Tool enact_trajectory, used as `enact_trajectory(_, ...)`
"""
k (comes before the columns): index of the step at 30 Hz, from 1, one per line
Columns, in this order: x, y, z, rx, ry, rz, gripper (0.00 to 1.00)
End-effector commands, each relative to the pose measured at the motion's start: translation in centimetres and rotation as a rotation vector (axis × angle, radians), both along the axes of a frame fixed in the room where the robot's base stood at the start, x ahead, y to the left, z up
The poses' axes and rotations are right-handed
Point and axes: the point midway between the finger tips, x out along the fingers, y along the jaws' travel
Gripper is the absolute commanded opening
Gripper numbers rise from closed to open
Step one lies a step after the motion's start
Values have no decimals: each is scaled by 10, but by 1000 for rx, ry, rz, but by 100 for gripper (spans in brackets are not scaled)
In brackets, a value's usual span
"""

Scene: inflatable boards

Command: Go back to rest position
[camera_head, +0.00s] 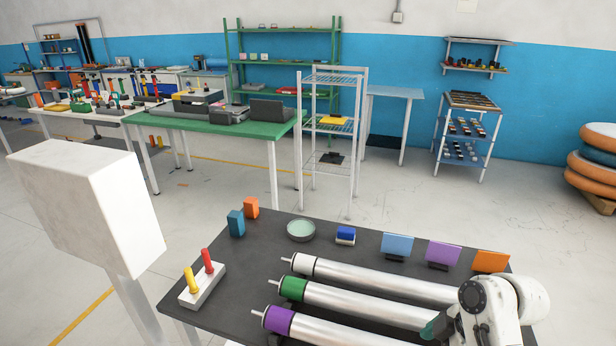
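My white arm reaches in at the lower right, over the right end of a dark table (272,262). My gripper (438,328) is a dark shape below the arm's round joint, close to the right ends of three silver tubes. Its fingers are small and partly hidden, so I cannot tell whether they are open or holding anything. The tubes lie side by side: one with a white end (303,264), one with a green end (293,288), one with a purple end (278,320). The arm and the picture's edge hide parts of them.
The table also holds a white block with yellow and red pegs (203,290), teal (236,223) and orange (251,208) blocks, a bowl (301,231) and standing coloured cards (398,245). A white box on a post (90,200) stands close left.

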Motion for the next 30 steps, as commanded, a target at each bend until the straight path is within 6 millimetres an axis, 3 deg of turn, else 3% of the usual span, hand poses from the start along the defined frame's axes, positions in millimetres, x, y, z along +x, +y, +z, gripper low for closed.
enact_trajectory(10,-28,10,-28,-2,53,-144,98)
enact_trajectory(17,-63,16,-56,-13,112,-316,98)
enact_trajectory(23,-120,17,-89,-44,188,-570,98)
enact_trajectory(27,-181,8,-112,-99,246,-834,98)
enact_trajectory(30,-221,-4,-119,-141,264,-1011,98)
